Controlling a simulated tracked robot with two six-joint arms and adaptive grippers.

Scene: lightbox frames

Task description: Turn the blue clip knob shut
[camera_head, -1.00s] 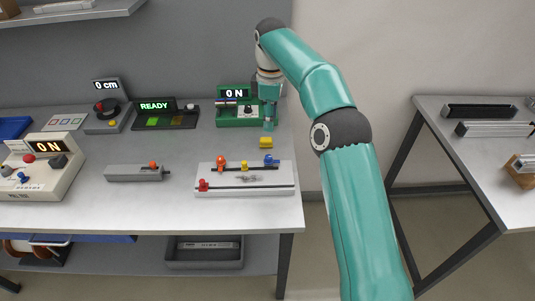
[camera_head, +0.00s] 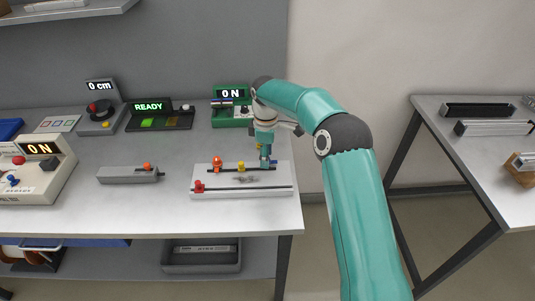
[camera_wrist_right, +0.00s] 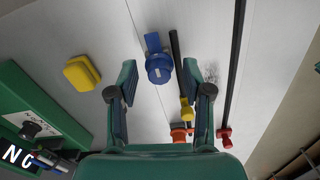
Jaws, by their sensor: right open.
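The blue clip knob (camera_wrist_right: 158,66) shows in the right wrist view as a round blue knob with a flat blue tab, at one end of a dark rail. My right gripper (camera_wrist_right: 158,84) is open and empty, with the knob between the lines of its two fingers and slightly beyond the tips. In the head view my right gripper (camera_head: 265,159) points down over the right end of the white board (camera_head: 222,192). It hides most of the knob there, and only a bit of blue (camera_head: 273,162) shows. I cannot tell whether the fingers touch it. My left gripper is out of view.
A red knob (camera_head: 198,186) is on the front rail. A yellow block (camera_wrist_right: 82,72) lies on the table near the green device (camera_head: 231,118). A grey block (camera_head: 128,174) lies left.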

